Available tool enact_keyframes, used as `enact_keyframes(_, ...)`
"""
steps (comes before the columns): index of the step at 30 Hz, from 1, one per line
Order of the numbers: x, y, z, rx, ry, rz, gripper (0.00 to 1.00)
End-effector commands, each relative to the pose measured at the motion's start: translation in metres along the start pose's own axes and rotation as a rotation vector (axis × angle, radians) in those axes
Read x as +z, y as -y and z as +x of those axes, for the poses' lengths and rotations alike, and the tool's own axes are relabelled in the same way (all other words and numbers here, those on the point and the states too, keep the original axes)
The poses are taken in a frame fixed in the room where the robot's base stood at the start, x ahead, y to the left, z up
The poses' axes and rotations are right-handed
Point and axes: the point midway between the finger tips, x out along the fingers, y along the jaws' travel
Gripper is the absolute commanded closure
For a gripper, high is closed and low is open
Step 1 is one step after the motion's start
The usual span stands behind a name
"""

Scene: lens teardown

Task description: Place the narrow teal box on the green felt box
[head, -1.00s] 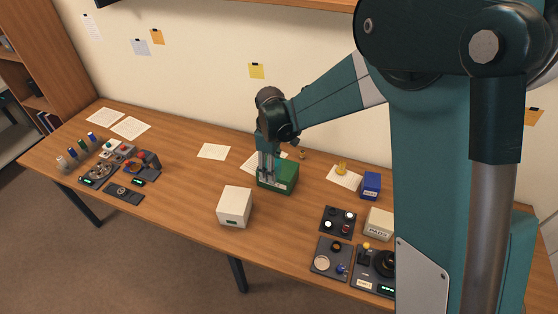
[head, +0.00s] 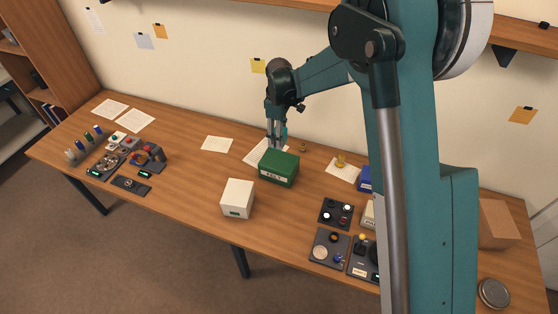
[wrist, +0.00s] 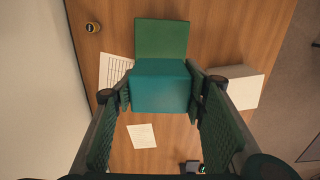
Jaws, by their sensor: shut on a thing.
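The narrow teal box (wrist: 160,85) is between the two finger pads of my gripper (wrist: 162,92) in the wrist view. In the head view only a small teal edge (head: 285,131) of it shows beside the fingers. My gripper (head: 276,140) is shut on it, pointing down, and appears raised above the table at the back side of the green felt box. The green felt box (head: 279,168) stands on the table with a white label on its front. In the wrist view the felt box (wrist: 162,38) shows just beyond the teal box, its lid clear.
A white box (head: 238,198) stands left and in front of the felt box. Paper sheets (head: 217,144) lie near the wall. Black trays with small parts (head: 336,213) are to the right, and a blue box (head: 365,178) is partly hidden by my arm. Wood between them is free.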

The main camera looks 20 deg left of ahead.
Motion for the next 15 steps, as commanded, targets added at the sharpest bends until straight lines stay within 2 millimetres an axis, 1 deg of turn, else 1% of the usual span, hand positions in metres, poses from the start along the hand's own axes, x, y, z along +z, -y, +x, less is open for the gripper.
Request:
enact_keyframes(5,0.000,0.000,0.002,0.000,0.000,0.000,0.73)
enact_keyframes(8,0.000,0.000,0.008,0.000,0.000,0.000,0.73)
enact_keyframes(15,0.000,0.000,0.037,0.000,0.000,0.000,0.73)
